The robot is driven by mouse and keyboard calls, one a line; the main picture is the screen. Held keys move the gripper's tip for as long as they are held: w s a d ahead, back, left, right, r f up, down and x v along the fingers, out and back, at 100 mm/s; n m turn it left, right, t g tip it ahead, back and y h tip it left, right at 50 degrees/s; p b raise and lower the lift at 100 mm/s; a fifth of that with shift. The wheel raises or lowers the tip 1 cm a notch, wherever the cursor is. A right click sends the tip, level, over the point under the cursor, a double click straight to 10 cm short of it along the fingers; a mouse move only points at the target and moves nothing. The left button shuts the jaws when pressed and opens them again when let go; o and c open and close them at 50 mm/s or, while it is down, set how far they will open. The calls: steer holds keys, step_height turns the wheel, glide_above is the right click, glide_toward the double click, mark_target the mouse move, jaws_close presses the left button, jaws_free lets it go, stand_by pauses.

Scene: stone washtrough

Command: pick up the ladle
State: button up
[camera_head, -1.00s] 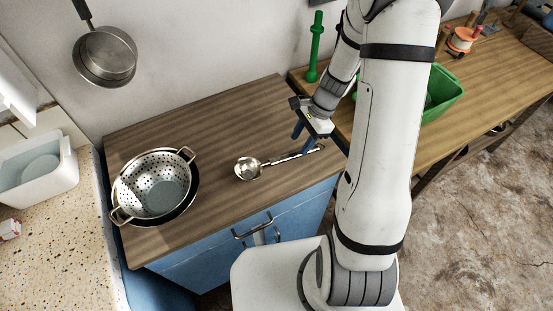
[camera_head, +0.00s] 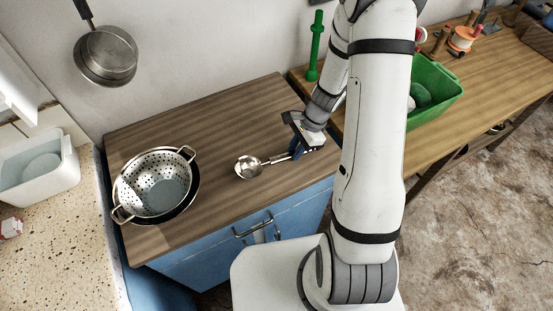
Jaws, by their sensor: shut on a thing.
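The silver ladle (camera_head: 249,168) is over the brown wooden countertop in the head view, its bowl to the left and its handle pointing right. My gripper (camera_head: 301,152) is at the right part of the handle and is shut on it, with its blue fingers around the handle. The handle's far end is hidden behind the gripper and arm. I cannot tell whether the ladle still touches the countertop.
A metal colander (camera_head: 155,185) stands on a dark round pan or plate at the left of the countertop (camera_head: 215,125). A pan (camera_head: 106,55) hangs on the wall. A green bin (camera_head: 435,92) and a green upright object (camera_head: 315,48) are at the right. The countertop behind the ladle is clear.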

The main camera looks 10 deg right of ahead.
jaws_close()
step_height(320, 180, up, 10)
stand_by(0.5)
stand_by(0.8)
